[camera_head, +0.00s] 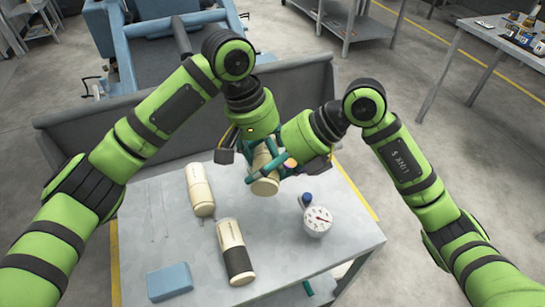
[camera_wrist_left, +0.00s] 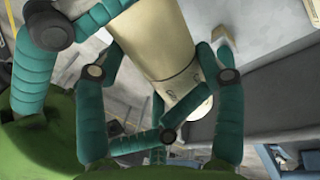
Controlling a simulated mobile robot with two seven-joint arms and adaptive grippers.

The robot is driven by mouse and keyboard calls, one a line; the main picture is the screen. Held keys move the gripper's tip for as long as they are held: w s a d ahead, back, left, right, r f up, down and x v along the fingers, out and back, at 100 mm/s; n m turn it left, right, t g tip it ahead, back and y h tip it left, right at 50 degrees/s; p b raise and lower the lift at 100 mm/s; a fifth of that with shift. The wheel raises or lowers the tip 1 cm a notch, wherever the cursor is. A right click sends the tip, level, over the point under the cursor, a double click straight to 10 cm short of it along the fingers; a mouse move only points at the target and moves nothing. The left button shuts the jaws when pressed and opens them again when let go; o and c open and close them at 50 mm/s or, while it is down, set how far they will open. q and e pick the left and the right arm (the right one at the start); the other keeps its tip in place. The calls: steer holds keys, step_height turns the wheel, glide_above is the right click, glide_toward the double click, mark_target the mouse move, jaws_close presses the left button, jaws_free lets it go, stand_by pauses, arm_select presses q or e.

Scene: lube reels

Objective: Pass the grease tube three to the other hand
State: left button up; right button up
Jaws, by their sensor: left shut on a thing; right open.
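A cream grease tube (camera_head: 265,185) hangs over the back of the table, held in my left gripper (camera_head: 262,160), which is shut around it. In the left wrist view the tube (camera_wrist_left: 150,40) runs between teal finger links, with its pale end toward the lower right. My right gripper (camera_head: 291,165) comes in from the right, open, close beside the tube. The teal fingers of both hands overlap, so I cannot tell whether the right one touches it. Two other cream tubes lie on the table: one plain (camera_head: 200,190), one with a dark band (camera_head: 235,250). No number is readable.
The grey table (camera_head: 290,260) also holds a round white gauge (camera_head: 317,221) with a blue knob and a blue block (camera_head: 169,281) at front left. A grey bin wall (camera_head: 300,95) rises behind the table. The table's front right is clear.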

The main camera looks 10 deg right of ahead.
steer(key=c, duration=1)
arm_select(q)
steer(key=o, duration=1.2)
arm_select(e)
steer(key=shift+o, duration=0.2)
arm_select(q)
steer(key=shift+o, duration=0.2)
steer(key=shift+r, duration=0.15)
